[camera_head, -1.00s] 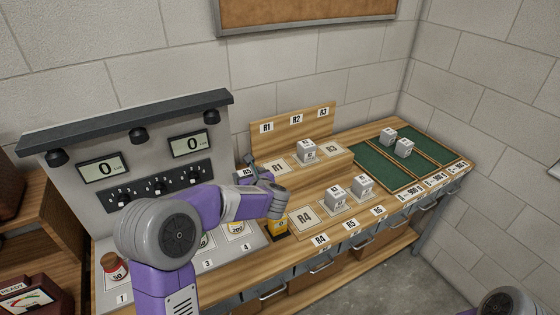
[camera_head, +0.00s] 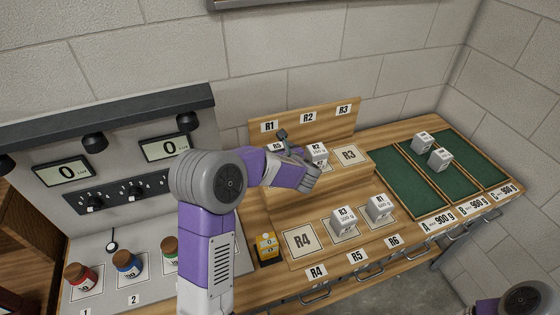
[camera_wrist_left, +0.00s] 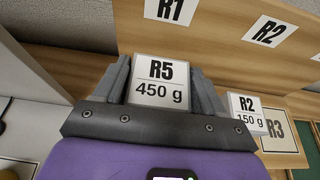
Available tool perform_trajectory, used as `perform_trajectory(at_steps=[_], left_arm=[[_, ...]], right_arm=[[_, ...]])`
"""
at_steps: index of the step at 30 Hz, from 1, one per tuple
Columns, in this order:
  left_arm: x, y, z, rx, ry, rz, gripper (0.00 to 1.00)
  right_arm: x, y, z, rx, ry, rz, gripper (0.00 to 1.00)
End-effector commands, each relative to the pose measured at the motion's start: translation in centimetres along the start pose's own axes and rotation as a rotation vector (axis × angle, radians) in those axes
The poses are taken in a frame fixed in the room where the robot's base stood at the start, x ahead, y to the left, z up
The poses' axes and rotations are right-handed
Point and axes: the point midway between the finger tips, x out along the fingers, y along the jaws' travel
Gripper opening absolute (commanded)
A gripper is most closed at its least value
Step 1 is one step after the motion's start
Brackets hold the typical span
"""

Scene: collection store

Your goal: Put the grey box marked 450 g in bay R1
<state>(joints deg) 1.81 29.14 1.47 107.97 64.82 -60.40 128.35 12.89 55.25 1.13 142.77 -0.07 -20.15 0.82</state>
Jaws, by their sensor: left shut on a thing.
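The grey box (camera_wrist_left: 160,80), marked R5 and 450 g, sits between the two fingers of my left gripper (camera_wrist_left: 163,82) in the left wrist view. In the head view the box (camera_head: 276,147) shows at the left end of the raised shelf, in front of the R1 sign (camera_head: 269,126). My left gripper (camera_head: 281,143) is shut on it. The R1 pad is hidden behind the box and gripper, and I cannot tell whether the box touches the shelf. My right gripper is out of view.
A grey box marked R2, 150 g (camera_wrist_left: 245,112) stands close to the right. The R3 pad (camera_head: 348,155) and R4 pad (camera_head: 301,241) are bare. Boxes (camera_head: 343,217) and (camera_head: 379,206) stand on the lower row. A yellow object (camera_head: 267,245) stands left of R4.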

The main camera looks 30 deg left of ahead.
Motion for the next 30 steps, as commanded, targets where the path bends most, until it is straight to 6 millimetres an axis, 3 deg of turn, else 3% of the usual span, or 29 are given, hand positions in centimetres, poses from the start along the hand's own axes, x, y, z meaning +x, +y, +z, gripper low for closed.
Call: perform_trajectory(at_steps=[12, 25, 26, 30], left_arm=[[1.7, 0.0, -3.9, 0.000, -0.003, 0.001, 0.20], [1.9, 0.0, -4.3, -0.003, -0.005, 0.000, 0.20], [1.9, 0.0, -4.5, -0.001, -0.002, 0.000, 0.72], [1.9, 0.0, -4.4, -0.001, -0.002, 0.000, 0.93]], right_arm=[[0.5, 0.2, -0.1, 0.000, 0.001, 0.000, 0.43], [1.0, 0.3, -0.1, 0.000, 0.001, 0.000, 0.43], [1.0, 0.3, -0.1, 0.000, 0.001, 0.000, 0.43], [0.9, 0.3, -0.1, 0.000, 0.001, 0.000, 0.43]])
